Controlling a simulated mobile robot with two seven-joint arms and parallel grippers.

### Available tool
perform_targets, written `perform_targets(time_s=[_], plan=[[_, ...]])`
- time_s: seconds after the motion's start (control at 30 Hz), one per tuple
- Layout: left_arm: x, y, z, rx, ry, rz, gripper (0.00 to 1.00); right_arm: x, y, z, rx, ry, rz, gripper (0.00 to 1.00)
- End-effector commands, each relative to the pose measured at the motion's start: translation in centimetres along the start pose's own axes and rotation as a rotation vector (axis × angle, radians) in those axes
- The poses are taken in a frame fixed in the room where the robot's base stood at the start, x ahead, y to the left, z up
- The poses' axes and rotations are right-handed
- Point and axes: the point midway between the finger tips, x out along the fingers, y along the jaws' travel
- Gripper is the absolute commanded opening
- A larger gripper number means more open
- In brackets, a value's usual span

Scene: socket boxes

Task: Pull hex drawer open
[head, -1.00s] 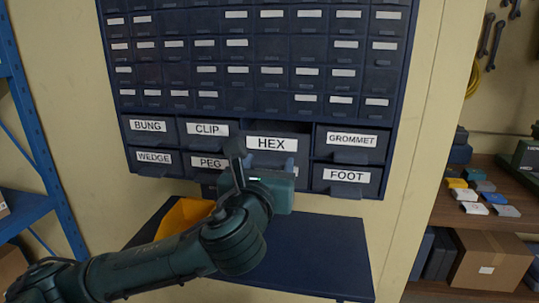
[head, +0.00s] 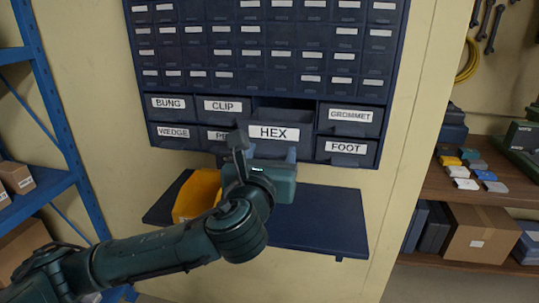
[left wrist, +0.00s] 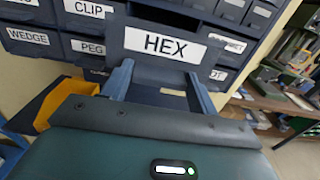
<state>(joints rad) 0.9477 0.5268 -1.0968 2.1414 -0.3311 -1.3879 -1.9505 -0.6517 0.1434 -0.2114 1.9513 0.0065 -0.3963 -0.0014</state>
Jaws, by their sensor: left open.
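The HEX drawer, with its white label (head: 274,133), stands out from the cabinet, lower and nearer than its neighbours. A dark opening shows above and behind its front. In the left wrist view the HEX drawer front (left wrist: 130,42) fills the upper middle. My left gripper (head: 266,158) is just below and in front of this drawer. In the left wrist view its two fingers (left wrist: 160,78) are apart, reaching up to the lower part of the drawer front. Whether they touch the drawer or its handle I cannot tell. My right gripper is not in view.
The blue cabinet (head: 262,93) holds closed drawers around HEX, including CLIP, PEG, GROMMET and FOOT. A dark blue shelf (head: 320,215) juts out below, with a yellow bin (head: 192,197) at its left. Blue racking (head: 50,120) stands left, wooden shelves (head: 470,190) right.

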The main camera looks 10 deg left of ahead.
Motion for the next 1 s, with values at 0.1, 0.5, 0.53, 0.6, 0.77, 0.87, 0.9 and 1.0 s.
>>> perform_targets(time_s=[0.1, 0.5, 0.53, 0.6, 0.77, 0.87, 0.9, 1.0], plan=[[0.0, 0.0, 0.0, 0.0, 0.0, 0.0, 0.69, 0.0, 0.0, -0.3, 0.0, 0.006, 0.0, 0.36], [-0.2, 0.0, 0.0, 0.0, 0.0, -0.001, 0.8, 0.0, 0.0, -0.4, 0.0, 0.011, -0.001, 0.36], [-0.4, -0.1, -0.1, 0.0, 0.0, -0.002, 0.8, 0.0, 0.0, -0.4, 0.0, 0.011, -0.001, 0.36], [-1.2, -0.1, -0.1, 0.0, 0.0, -0.002, 0.8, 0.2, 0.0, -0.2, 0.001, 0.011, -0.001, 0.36], [-4.0, -0.1, -0.2, -0.001, -0.001, -0.004, 0.8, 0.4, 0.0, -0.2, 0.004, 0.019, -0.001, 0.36], [-5.6, -0.1, -0.2, -0.001, 0.0, -0.004, 0.8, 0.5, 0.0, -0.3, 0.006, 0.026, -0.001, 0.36], [-6.1, -0.1, -0.1, -0.001, 0.0, -0.004, 0.8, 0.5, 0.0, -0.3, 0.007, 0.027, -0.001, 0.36], [-7.0, -0.1, -0.1, 0.0, 0.0, -0.002, 0.8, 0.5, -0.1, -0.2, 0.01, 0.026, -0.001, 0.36]])
